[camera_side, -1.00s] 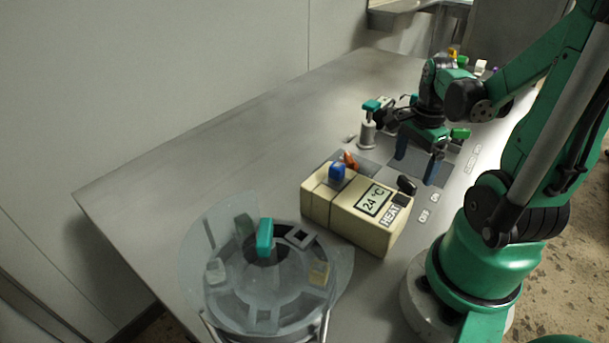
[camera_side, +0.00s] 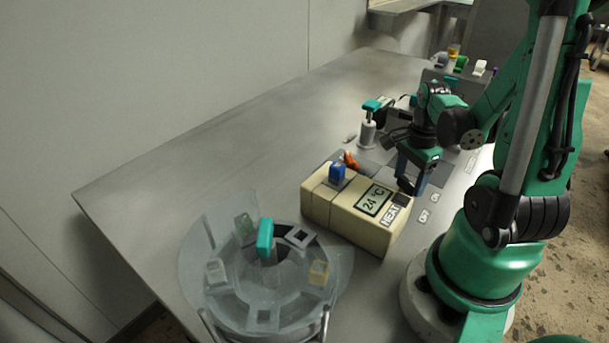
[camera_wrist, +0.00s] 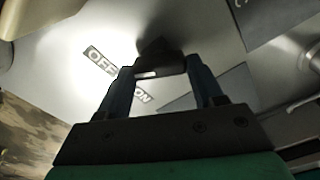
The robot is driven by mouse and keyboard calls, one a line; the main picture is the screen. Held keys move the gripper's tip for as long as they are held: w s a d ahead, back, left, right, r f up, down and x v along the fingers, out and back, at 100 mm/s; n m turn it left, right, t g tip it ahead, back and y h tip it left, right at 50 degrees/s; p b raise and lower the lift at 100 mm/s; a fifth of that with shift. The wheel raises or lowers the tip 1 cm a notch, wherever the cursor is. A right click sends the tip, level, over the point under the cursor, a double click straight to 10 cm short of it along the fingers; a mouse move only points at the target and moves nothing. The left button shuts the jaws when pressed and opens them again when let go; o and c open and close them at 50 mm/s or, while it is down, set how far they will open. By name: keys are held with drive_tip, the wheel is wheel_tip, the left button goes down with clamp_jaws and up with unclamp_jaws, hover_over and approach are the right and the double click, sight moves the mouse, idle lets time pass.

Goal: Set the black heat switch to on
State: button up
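The cream heater box (camera_side: 340,221) stands on the steel table, with a "24 °C" display and a HEAT label. The black heat switch (camera_wrist: 160,62) is by that label, seen in the wrist view beside the OFF and ON labels. In the side view it is mostly hidden by my gripper (camera_side: 411,187). My gripper's blue fingers straddle the switch, one on each side, and in the wrist view (camera_wrist: 162,70) they come very close to its sides. I cannot tell whether they press on it. The OFF label (camera_wrist: 100,62) and ON label (camera_wrist: 140,97) lie on the table surface.
A blue knob (camera_side: 337,172) and an orange piece (camera_side: 351,160) are at the box's back end. A round clear-walled carousel (camera_side: 265,290) with a teal handle (camera_side: 265,238) stands front left. A teal-topped grey post (camera_side: 367,133) is behind. The table's left side is clear.

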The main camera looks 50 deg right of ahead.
drive_tip(key=c, duration=0.4)
drive_tip(key=shift+o, duration=0.2)
drive_tip(key=shift+n, duration=0.3)
drive_tip(key=n, duration=1)
drive_tip(key=shift+w, duration=0.1)
drive_tip(key=shift+n, duration=0.4)
drive_tip(key=o, duration=1.3)
